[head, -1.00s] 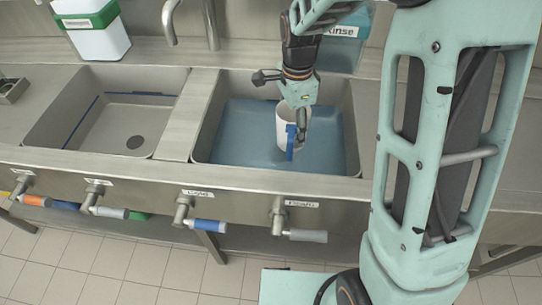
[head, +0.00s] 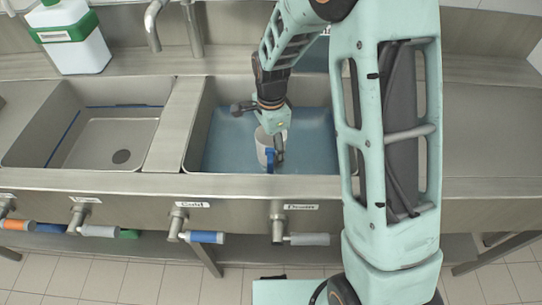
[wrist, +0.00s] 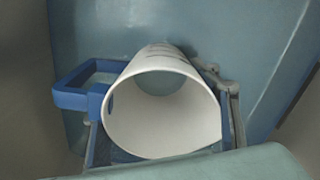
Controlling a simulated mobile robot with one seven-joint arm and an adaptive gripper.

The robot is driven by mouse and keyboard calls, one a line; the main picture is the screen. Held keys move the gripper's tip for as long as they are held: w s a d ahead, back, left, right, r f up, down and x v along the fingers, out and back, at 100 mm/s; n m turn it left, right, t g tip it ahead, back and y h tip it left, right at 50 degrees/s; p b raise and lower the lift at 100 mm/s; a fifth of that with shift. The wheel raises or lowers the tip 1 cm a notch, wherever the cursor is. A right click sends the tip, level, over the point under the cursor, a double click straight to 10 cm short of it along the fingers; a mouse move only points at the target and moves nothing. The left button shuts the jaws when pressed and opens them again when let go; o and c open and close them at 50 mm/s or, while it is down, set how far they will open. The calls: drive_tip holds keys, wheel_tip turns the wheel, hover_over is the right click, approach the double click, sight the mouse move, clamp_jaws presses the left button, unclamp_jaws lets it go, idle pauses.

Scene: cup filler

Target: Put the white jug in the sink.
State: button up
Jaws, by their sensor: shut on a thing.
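The white jug (head: 263,148) with a blue handle is in my gripper (head: 272,138), over the right sink basin (head: 225,150), whose bottom looks blue, as if filled with water. In the wrist view the white jug (wrist: 150,115) shows its open mouth toward the camera, with the blue handle (wrist: 75,88) to the left. My gripper (wrist: 165,120) is shut on the jug, its fingers on either side. The jug is within the basin's outline; I cannot tell whether it touches the bottom.
An empty left basin (head: 105,135) with a drain lies beside it. A white container with a green band (head: 68,38) stands at the back left. Faucets (head: 190,25) rise behind the divider. Valve handles (head: 205,237) stick out along the front edge.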

drive_tip(key=shift+f, duration=1.7)
drive_tip(key=shift+f+b, duration=0.2)
drive_tip(key=shift+b, duration=0.15)
drive_tip(key=o, duration=1.2)
drive_tip(key=shift+r, duration=0.15)
wheel_tip(320, 180, up, 12)
drive_tip(key=shift+r+p, duration=0.1)
drive_tip(key=shift+p, duration=0.75)
